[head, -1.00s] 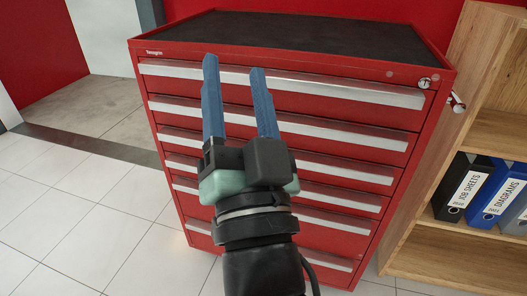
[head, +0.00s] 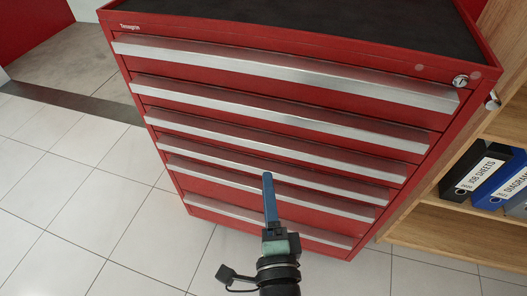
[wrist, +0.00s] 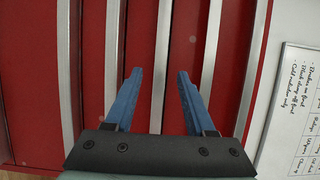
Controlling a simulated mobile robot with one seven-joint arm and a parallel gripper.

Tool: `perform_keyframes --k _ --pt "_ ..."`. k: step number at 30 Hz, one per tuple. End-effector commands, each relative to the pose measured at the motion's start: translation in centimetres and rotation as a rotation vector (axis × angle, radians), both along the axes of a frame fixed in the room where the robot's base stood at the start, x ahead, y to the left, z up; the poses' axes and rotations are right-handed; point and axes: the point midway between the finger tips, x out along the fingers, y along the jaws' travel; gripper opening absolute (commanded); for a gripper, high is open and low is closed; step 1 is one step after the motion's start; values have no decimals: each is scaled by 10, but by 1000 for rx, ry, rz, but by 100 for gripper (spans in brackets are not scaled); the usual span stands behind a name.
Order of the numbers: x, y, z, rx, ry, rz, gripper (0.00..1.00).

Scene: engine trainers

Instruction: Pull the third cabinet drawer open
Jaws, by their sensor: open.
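The red cabinet (head: 290,98) fills the middle of the head view, with several closed drawers, each with a long silver handle strip. The third drawer's handle (head: 275,147) is the third strip from the top. My gripper (head: 268,176) is in front of the cabinet, its blue fingers overlapping the fourth strip in the head view, one finger hiding the other. In the wrist view, my open gripper (wrist: 160,72) has one silver strip (wrist: 162,45) running between its fingers. I cannot tell which drawer that strip belongs to, or whether the fingers touch it.
A wooden shelf (head: 440,222) with ring binders (head: 478,170) stands close at the cabinet's right. A lock (head: 460,81) sits at the cabinet's upper right. Tiled floor (head: 75,190) is open to the left. A written sheet (wrist: 300,110) shows in the wrist view.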

Motion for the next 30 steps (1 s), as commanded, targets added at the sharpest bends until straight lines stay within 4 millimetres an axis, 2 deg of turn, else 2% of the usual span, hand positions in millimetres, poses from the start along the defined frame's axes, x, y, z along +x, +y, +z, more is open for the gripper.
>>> perform_keyframes --k 1,9,15,21,28,29,30 --pt "10 1 4 -1 -3 0 55" --pt "57 5 2 -2 -3 1 55" --pt "80 6 1 -3 -1 1 55" --pt "88 7 1 -2 -1 1 55" --pt "89 7 1 -2 0 1 55" --pt "89 7 1 -3 0 1 53" --pt "89 7 1 -3 0 1 46"
